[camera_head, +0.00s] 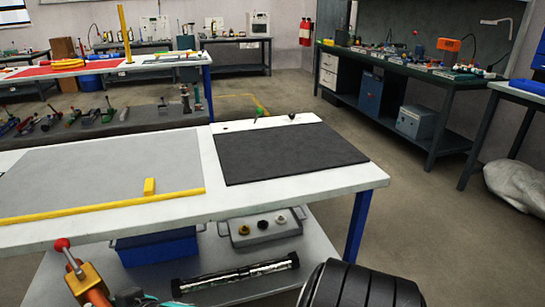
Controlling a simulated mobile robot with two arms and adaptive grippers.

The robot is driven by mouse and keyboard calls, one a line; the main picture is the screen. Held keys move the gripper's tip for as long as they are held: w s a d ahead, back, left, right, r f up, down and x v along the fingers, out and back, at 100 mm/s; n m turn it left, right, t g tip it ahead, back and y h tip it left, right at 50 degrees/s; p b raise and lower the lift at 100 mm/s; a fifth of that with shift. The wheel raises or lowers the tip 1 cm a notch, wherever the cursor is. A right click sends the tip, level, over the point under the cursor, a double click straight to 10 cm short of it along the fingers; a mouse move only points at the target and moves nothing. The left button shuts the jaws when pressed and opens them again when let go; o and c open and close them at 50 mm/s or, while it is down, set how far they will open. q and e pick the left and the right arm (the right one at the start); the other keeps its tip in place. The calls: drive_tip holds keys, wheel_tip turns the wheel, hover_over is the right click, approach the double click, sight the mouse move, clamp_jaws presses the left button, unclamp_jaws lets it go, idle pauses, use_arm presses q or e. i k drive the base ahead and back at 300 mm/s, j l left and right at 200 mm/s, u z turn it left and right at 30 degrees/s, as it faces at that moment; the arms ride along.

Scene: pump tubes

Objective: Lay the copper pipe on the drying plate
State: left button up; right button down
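I cannot make out a copper pipe for certain in the head view. No plate is clearly marked as the drying plate. A flat black mat (290,154) lies bare on the right part of the near white workbench (372,176). A flat grey panel (100,168) covers the left part of that bench. Neither of my grippers shows in this view.
A yellow block (150,186) and a yellow strip (100,205) sit at the panel's front. Below are a grey box with knobs (264,228), a blue bin (157,247) and a red-knobbed lever (62,244). A black ridged shape (360,285) fills the bottom edge.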

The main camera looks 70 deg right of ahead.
sight(277, 141)
drive_tip(key=k+l+z, duration=0.4)
drive_tip(key=l, duration=0.25)
drive_tip(key=k+l+z, duration=0.25)
drive_tip(key=l, duration=0.15)
drive_tip(key=i+j, duration=0.05)
drive_tip(key=i, duration=0.05)
